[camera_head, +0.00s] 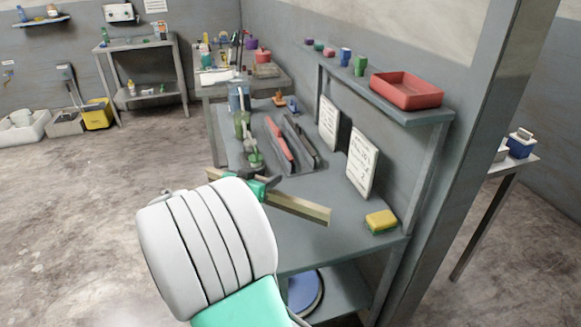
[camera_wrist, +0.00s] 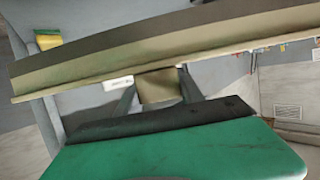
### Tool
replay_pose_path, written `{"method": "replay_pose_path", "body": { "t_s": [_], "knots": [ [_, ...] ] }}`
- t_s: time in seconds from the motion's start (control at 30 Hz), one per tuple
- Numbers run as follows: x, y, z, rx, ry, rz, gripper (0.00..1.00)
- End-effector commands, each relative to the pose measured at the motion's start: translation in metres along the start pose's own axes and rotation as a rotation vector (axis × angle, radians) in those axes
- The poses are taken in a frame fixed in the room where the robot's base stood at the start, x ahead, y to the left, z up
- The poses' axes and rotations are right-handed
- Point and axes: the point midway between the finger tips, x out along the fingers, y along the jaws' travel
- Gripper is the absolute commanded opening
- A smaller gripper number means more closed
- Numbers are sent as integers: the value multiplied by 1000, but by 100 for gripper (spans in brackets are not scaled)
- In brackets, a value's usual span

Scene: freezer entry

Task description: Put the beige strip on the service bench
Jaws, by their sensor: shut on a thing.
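The beige strip (camera_head: 301,207) is long and narrow, with a pale face and a darker edge. My gripper (camera_head: 262,187) is shut on it near its middle, partly hidden behind my white and green arm. In the wrist view the strip (camera_wrist: 90,72) crosses the whole picture at a slant, in front of my gripper (camera_wrist: 158,86). The grey bench (camera_head: 300,240) lies under and behind the strip in the head view. The strip overlaps its near left edge; I cannot tell whether it touches the top.
A shelf above bears a red tray (camera_head: 407,90). The bench top between sponge and holder is clear. A dark post stands right.

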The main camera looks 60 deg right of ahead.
Motion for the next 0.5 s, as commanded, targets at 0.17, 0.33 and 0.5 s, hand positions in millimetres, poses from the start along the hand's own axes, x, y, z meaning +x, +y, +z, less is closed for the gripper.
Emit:
{"method": "replay_pose_path", "body": {
  "t_s": [0.17, 0.33, 0.5],
  "knots": [
    [46, 30, 4, 0, -3, 9, 1],
    [90, 52, 24, -3, -6, 5, 1],
    [119, 62, 44, -2, -3, 0, 1]
  ]
}}
